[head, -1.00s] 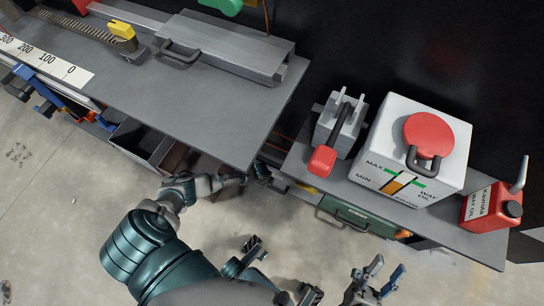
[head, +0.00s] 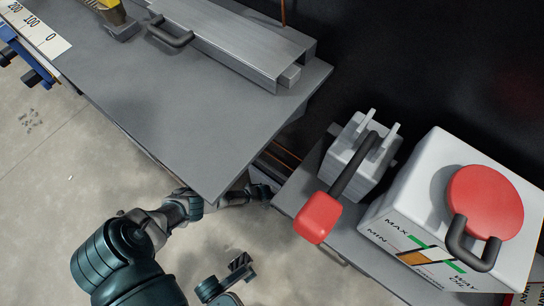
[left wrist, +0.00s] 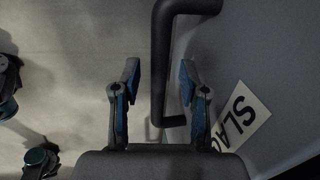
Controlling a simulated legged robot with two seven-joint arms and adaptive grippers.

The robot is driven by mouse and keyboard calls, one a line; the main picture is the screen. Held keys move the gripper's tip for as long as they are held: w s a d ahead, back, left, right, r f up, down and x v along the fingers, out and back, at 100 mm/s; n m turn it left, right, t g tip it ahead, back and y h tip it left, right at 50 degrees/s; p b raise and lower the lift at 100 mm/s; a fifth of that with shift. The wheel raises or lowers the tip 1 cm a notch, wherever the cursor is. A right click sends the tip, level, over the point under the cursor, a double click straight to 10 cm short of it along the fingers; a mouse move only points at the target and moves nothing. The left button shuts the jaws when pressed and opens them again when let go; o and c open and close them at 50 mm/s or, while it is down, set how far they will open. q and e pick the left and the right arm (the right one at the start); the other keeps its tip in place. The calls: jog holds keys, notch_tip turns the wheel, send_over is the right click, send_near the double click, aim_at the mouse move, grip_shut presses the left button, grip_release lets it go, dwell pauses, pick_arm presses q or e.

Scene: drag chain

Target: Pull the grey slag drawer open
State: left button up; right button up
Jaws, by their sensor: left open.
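In the left wrist view, the grey slag drawer (left wrist: 260,55) fills the right side, with a tilted white label (left wrist: 242,116) reading "SLAG", partly covered by a finger. Its black bar handle (left wrist: 163,35) runs down the picture between the fingers of my left gripper (left wrist: 159,66). The gripper is open, a finger on each side of the bar; I cannot tell whether either touches it. In the head view, my left arm reaches under the right end of the grey bench, and its far end is mostly hidden. The drawer front is not visible there. My right gripper is out of view.
The grey bench top (head: 195,115) overhangs my left arm. To the right, a second bench carries a grey block with a red-ended lever (head: 318,217) and a white way-oil tank (head: 420,205) with a red cap. Bare floor (head: 50,180) lies at left.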

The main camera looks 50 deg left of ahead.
pick_arm(q)
jog(key=shift+c, duration=0.9)
jog(key=c, duration=0.4)
jog(key=shift+d+r, duration=0.1)
grip_shut()
jog(key=shift+d, duration=0.1)
